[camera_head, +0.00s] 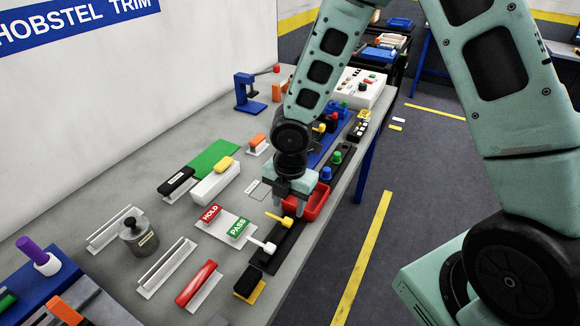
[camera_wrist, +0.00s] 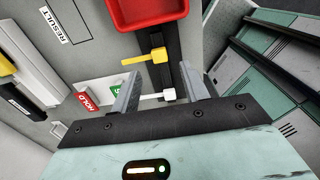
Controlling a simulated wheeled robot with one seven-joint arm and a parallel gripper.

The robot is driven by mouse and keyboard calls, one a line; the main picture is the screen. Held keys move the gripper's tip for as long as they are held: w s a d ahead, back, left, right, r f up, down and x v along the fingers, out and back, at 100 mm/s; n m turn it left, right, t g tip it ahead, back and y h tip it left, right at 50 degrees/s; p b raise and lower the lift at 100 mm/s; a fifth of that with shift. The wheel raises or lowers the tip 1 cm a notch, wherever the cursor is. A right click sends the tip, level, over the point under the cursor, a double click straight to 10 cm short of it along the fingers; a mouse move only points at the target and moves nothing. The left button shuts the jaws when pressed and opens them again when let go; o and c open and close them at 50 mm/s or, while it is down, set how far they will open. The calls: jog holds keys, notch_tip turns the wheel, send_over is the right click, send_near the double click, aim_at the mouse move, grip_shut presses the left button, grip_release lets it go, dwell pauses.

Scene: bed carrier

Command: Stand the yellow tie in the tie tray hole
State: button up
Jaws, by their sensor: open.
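The yellow tie (camera_head: 279,218) lies with its blocky head over the long black strip, probably the tie tray (camera_head: 273,257), and its thin strap sticking out to the left. In the wrist view the yellow tie (camera_wrist: 146,57) lies just beyond the fingertips. A white tie (camera_head: 263,245) lies the same way nearer the front; it also shows between the fingers in the wrist view (camera_wrist: 158,97). My gripper (camera_head: 290,204) is open and empty, pointing down above the tray area, apart from the yellow tie. I cannot make out the tray's hole.
A red bin (camera_head: 319,203) stands close behind and right of the yellow tie. The HOLD block (camera_head: 210,214) and PASS block (camera_head: 238,227) lie to the left. A yellow-and-black block (camera_head: 249,284) sits in front. The table's right edge is close by.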

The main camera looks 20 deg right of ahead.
aim_at(290, 222)
notch_tip(290, 222, up, 12)
jog(key=p, duration=0.2)
jog(key=shift+s+d+r, duration=0.15)
jog(key=shift+s+r, duration=0.05)
dwell(0.3)
jog(key=s+a+r+m+b, duration=0.1)
jog(key=s+a+r+m, duration=0.1)
jog(key=s+m, duration=0.6)
jog(key=s+a+r+m+b, duration=0.1)
jog(key=s+a+m, duration=0.3)
jog(key=s+m, duration=0.5)
jog(key=s+r, duration=0.1)
jog(key=s, duration=0.1)
jog(key=shift+s+a+r+m+b, duration=0.3)
jog(key=shift+a+r+b, duration=0.05)
jog(key=shift+r+b, duration=0.05)
